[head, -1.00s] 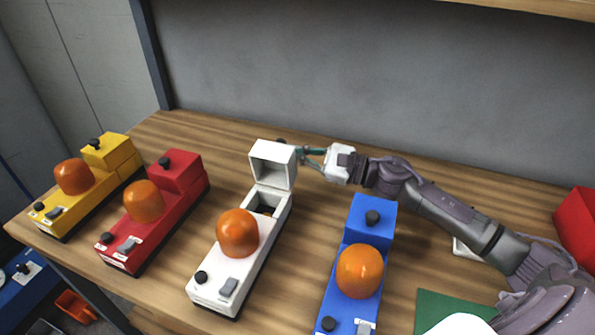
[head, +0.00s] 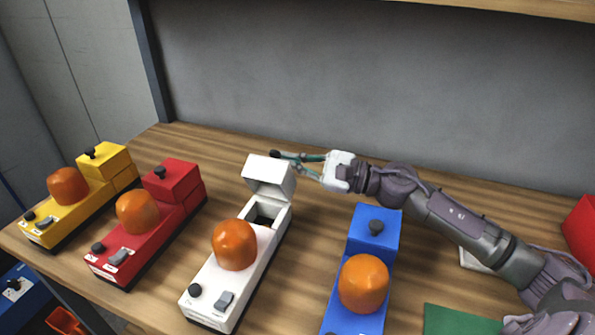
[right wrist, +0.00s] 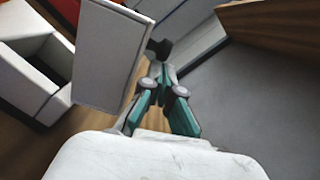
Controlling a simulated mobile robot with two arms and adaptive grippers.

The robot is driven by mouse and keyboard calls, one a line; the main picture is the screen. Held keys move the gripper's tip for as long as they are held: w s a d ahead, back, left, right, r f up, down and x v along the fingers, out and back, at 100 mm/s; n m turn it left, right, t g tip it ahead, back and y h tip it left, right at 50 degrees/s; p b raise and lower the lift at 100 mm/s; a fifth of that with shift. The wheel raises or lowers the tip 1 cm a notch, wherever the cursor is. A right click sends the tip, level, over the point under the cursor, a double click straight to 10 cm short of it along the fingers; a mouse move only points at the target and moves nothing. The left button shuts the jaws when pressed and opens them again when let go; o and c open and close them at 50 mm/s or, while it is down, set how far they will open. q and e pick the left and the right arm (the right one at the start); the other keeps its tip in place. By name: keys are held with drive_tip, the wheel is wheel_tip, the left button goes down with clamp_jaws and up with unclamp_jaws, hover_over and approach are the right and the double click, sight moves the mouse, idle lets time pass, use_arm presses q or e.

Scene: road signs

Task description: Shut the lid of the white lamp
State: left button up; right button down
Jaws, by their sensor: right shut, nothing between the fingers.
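The white lamp (head: 210,285) stands on the wooden table with an orange dome (head: 234,244) on it. Its lid (head: 270,175) is hinged at the back and stands partly open, tilted forward over the open compartment (head: 264,215). In the right wrist view the lid (right wrist: 108,55) is a pale panel, with the open compartment to its left. My right gripper (head: 284,157) is shut and empty behind the lid's upper edge, fingertips by the black knob (head: 274,154). The fingers (right wrist: 160,75) also show in the right wrist view; whether they touch the lid is unclear. My left gripper is out of view.
A blue lamp (head: 376,232) stands to the right of the white one, under my right forearm's side. A red lamp (head: 172,181) and a yellow lamp (head: 106,160) stand to the left, lids shut. A grey wall (head: 370,80) rises behind the table.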

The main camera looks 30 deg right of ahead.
drive_tip(key=shift+r, duration=0.1)
wheel_tip(320, 180, up, 10)
idle(0.4)
